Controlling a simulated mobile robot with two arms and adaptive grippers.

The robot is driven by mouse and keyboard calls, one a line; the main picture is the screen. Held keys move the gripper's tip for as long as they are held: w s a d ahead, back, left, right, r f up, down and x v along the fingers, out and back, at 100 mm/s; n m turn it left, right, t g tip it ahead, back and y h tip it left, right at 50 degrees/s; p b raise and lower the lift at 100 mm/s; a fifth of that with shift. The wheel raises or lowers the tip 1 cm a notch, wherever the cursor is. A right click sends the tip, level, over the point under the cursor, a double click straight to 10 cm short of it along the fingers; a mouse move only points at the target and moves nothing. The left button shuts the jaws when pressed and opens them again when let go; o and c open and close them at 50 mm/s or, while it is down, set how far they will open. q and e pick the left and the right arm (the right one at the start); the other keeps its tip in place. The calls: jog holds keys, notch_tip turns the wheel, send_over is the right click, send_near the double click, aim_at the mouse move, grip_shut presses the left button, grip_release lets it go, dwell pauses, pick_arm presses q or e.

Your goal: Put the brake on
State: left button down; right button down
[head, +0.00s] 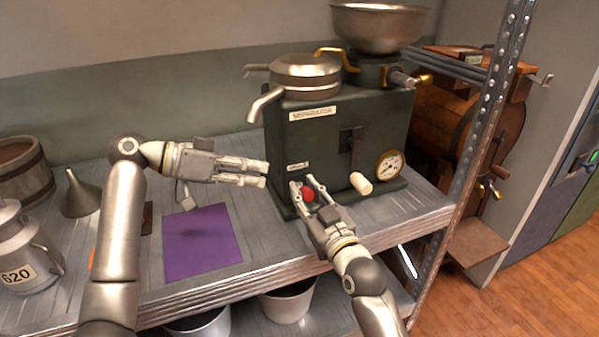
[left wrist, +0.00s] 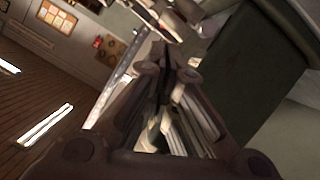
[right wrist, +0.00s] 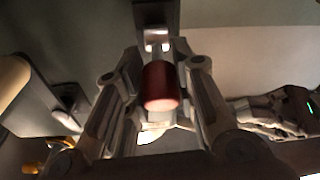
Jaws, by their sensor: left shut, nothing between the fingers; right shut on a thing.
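A dark green machine (head: 330,125) stands on the metal shelf, with a metal bowl (head: 378,28) and spouts on top. My right gripper (head: 307,185) is shut on the red knob; in the right wrist view the knob (right wrist: 160,85) is between the fingers, on a dark bracket. My left gripper (head: 264,175) is shut and empty, left of the machine's front and above the shelf. It also shows shut in the left wrist view (left wrist: 166,60).
A crank with a cream handle (head: 361,183) and a round gauge (head: 389,165) are right of my right gripper. A purple mat (head: 202,243) lies left of the machine. A funnel (head: 82,195), a milk can (head: 22,255) and a shelf post (head: 478,140) stand around.

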pick_arm(q)
jog(key=shift+m, duration=0.3)
jog(key=x, duration=0.6)
jog(key=w+r+x, duration=0.1)
jog(key=x, duration=0.2)
jog(key=shift+w+d, duration=0.15)
jog(key=shift+d, duration=0.35)
